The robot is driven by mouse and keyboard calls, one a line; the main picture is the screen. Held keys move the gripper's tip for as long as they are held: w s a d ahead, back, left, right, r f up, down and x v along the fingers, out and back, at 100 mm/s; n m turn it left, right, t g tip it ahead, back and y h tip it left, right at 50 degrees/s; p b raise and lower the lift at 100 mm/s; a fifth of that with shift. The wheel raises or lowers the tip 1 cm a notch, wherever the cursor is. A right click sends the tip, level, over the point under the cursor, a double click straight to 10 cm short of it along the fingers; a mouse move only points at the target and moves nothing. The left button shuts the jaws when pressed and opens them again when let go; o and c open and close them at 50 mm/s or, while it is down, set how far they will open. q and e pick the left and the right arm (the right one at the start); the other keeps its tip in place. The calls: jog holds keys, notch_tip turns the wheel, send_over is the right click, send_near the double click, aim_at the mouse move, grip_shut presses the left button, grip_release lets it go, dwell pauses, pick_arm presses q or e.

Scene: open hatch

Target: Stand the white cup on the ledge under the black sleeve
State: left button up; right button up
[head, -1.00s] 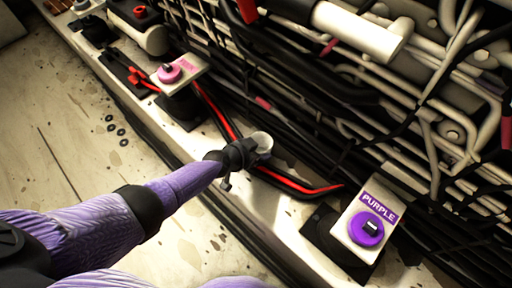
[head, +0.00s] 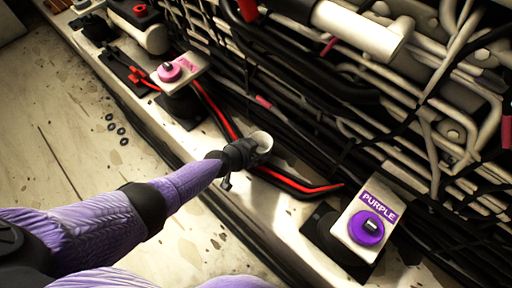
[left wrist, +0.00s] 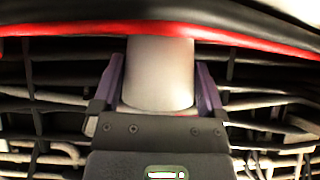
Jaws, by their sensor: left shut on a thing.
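The white cup (head: 263,141) is in my left gripper (head: 246,151), near the middle of the head view, with its open rim facing up. In the left wrist view the cup (left wrist: 160,75) sits between the two purple fingers, which are shut on it. The pale ledge (head: 268,207) runs diagonally below the cup; whether the cup touches it I cannot tell. My right gripper is not in view.
A red-striped black strip (head: 300,186) passes close beside the cup. A purple button box labelled PURPLE (head: 361,225) stands to the right, a pink-knobbed box (head: 172,72) to the upper left. Dense pipes and cables fill the upper right. Several black rings (head: 116,128) lie on the floor.

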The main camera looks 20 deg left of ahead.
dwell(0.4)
pick_arm(q)
jog(key=o, duration=1)
jog(key=shift+f, duration=0.1)
jog(key=shift+s+a+r+p, duration=0.25)
jog(key=shift+s+r+p, duration=0.3)
jog(key=shift+r+p, duration=0.25)
jog(key=p+v, duration=0.3)
jog(key=v, duration=0.2)
jog(key=shift+s+f, duration=0.15)
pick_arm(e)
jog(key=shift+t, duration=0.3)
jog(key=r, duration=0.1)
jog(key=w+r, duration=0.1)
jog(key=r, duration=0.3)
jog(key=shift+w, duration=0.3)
